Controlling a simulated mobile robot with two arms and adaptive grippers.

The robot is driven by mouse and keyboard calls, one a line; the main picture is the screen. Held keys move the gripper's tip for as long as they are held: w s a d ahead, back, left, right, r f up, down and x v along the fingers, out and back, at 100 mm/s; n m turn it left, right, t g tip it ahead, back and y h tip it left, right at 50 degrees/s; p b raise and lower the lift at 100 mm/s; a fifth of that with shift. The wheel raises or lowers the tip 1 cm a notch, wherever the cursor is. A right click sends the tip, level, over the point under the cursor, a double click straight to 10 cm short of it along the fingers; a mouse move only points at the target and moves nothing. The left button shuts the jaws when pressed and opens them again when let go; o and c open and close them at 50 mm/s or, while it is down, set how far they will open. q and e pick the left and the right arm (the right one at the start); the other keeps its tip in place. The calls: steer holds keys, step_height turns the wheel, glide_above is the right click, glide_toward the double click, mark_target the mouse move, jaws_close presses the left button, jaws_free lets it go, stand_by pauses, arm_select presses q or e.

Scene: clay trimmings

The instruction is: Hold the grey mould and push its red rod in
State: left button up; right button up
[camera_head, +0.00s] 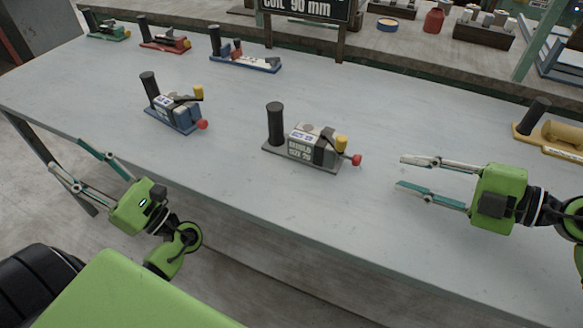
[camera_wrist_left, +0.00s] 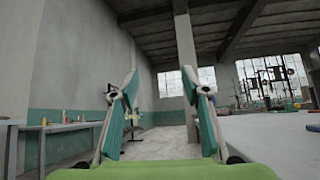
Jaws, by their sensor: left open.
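The grey mould (camera_head: 312,147) sits on the workbench in the middle of the head view, with a black upright handle (camera_head: 275,123) at its left end. Its red rod end (camera_head: 357,160) sticks out at the right, beside a yellow knob (camera_head: 341,143). My right gripper (camera_head: 400,173) is open and empty, to the right of the red rod end and apart from it. My left gripper (camera_head: 68,160) is open and empty at the bench's front left edge, well left of the mould. The left wrist view shows its spread fingers (camera_wrist_left: 163,95) with nothing between them.
A blue mould (camera_head: 177,112) with its own red rod end stands left of the grey one. Green, red and blue tools (camera_head: 245,60) line the back. A yellow tool (camera_head: 555,138) lies at the right. The workbench (camera_head: 240,190) is clear in front of the moulds.

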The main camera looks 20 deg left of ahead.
mark_target(277, 122)
arm_select(q)
steer(key=w+d+r+n+g+h, duration=0.1)
steer(key=w+d+r+n, duration=0.1)
steer(key=d+r+n, duration=0.4)
steer(key=w+d+r+m+t+h, duration=0.1)
steer(key=w+d+r+t+h, duration=0.4)
steer(key=w+d+t, duration=0.6)
steer(key=w+d+f+m+t+h, duration=0.1)
steer(key=d+f+m+t+h, duration=0.1)
steer(key=d+f+m+h, duration=0.1)
steer(key=w+d+f+m+t+h, duration=0.1)
steer(key=d+f+m+t+h, duration=0.2)
steer(key=d+f+m, duration=0.2)
steer(key=w+d+f+m+t+h, duration=0.1)
steer(key=d+f+m+t+h, duration=0.1)
steer(key=d+m, duration=0.6)
steer(key=shift+w+d+f+m+h, duration=0.15)
steer(key=shift+d+f+h, duration=0.35)
steer(key=shift+d, duration=0.3)
steer(key=shift+w+d+f+m+h, duration=0.15)
steer(key=shift+d+f+h, duration=0.25)
steer(key=shift+d+f, duration=0.3)
steer(key=x, duration=1.3)
steer(key=shift+w+r, duration=0.15)
steer(key=shift+r, duration=0.1)
steer(key=shift+c, duration=0.2)
